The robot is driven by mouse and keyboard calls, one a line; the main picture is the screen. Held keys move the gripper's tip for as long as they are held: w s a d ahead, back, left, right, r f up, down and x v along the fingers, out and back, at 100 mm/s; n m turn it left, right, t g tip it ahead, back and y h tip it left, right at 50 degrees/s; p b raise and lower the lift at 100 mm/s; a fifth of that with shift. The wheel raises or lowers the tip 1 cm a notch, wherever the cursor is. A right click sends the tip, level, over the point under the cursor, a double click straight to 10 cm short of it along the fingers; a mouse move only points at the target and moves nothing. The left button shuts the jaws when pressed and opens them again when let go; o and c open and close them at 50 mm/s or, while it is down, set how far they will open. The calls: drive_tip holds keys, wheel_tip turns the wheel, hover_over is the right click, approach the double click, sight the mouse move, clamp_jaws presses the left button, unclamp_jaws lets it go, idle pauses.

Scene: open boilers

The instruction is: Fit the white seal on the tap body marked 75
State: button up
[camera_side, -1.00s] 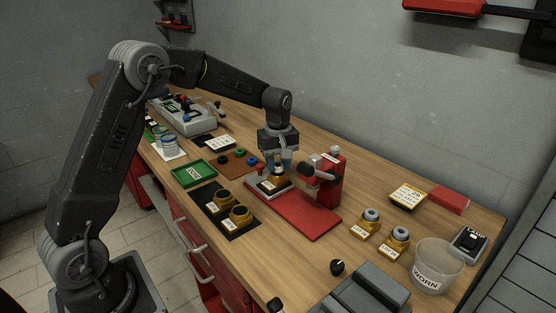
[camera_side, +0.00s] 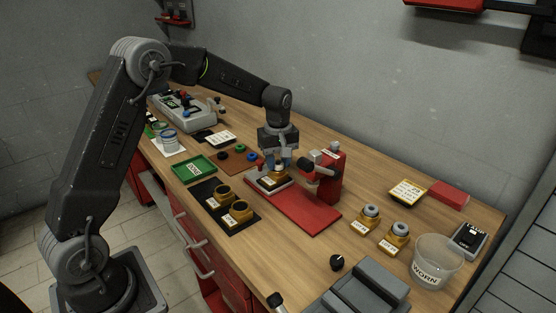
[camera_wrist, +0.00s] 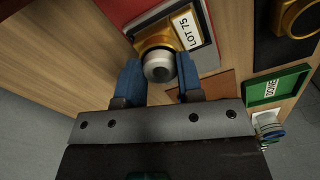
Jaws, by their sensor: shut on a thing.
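My gripper (camera_side: 277,163) points down over the red work fixture (camera_side: 305,208). In the wrist view its blue fingers (camera_wrist: 160,82) are shut on a round grey metal part (camera_wrist: 158,66). That part sits at the brass tap body (camera_wrist: 154,38), in line with it; I cannot tell whether it is fully seated. The plate beside the body reads LOT 75 (camera_wrist: 186,30). In the side view the body (camera_side: 270,180) is mostly hidden under my gripper. I cannot make out a white seal; it may be hidden beneath the grey part.
A red stand with a dark-ended arm (camera_side: 328,177) rises close on the right of my gripper. A brown mat with coloured rings (camera_side: 238,160), a green tray (camera_side: 194,169) and a black mat with brass bodies (camera_side: 212,188) lie left. A WORN tub (camera_side: 437,263) stands right.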

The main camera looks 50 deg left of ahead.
drive_tip(key=shift+f, duration=0.1)
drive_tip(key=o, duration=1.3)
drive_tip(key=shift+r, duration=3.55)
drive_tip(key=shift+s, duration=0.1)
drive_tip(key=s+d+r+m+t, duration=0.1)
drive_tip(key=s+d+r+m, duration=0.25)
drive_tip(key=s, duration=0.25)
drive_tip(key=s+d+r+m+t, duration=0.2)
drive_tip(key=s+d+r+m, duration=0.1)
drive_tip(key=s+r, duration=0.3)
drive_tip(key=s+d+f+m+t, duration=0.1)
drive_tip(key=s+m, duration=0.3)
drive_tip(key=s, duration=0.4)
drive_tip(key=s+d+f+m+t, duration=0.1)
drive_tip(key=s+d+f+m, duration=0.1)
drive_tip(key=s, duration=0.6)
drive_tip(key=shift+d+m+t, duration=0.3)
drive_tip(key=shift+d+m, duration=0.35)
drive_tip(key=shift+m, duration=0.2)
